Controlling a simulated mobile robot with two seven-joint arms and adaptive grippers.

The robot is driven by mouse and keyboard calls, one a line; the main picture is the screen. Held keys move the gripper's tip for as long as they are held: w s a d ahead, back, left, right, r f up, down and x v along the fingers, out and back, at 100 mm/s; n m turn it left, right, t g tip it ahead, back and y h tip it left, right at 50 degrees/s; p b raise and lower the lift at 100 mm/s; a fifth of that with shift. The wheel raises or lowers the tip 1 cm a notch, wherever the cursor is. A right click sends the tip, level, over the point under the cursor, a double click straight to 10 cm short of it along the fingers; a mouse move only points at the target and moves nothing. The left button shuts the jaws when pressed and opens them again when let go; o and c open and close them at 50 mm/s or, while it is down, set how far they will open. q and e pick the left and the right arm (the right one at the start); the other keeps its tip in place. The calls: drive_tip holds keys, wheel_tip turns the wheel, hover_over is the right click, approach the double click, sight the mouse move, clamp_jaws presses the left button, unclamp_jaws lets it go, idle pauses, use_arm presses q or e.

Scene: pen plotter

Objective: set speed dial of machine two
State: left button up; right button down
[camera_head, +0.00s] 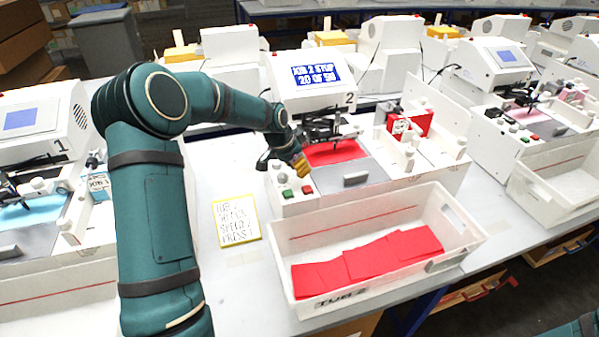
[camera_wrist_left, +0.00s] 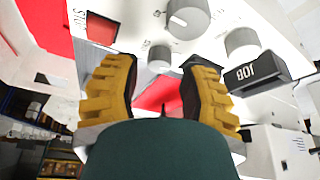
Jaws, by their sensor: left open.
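Machine two (camera_head: 312,100) is the white plotter in the middle, with a "2" on its front and a blue-lit screen (camera_head: 316,75). Its control panel, at its left front, has a green button (camera_head: 287,193), a red button (camera_head: 307,189) and small pale knobs. My left gripper (camera_head: 300,163), with yellow fingers, is over this panel and hides part of it. In the left wrist view the gripper (camera_wrist_left: 155,92) is open with nothing held. Beyond its fingers are a large white dial (camera_wrist_left: 188,18) and smaller knobs (camera_wrist_left: 160,56). I cannot read which is the speed dial.
A white tub (camera_head: 450,252) with red sheets stands before machine two. A yellow-edged note card (camera_head: 237,220) lies left of it. Machine one (camera_head: 40,120) is at the left; another plotter (camera_head: 495,75) is at the right. Bare table shows around the card.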

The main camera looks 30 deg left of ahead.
use_arm(q)
drive_tip(key=shift+x, duration=1.5)
clamp_jaws()
drive_tip(key=shift+d+n+b, duration=0.15)
drive_tip(key=shift+n+b, duration=0.45)
drive_tip(key=shift+b, duration=0.1)
drive_tip(key=shift+n+y+b, duration=0.4)
drive_tip(key=shift+n+y, duration=0.1)
drive_tip(key=shift+n, duration=0.2)
unclamp_jaws()
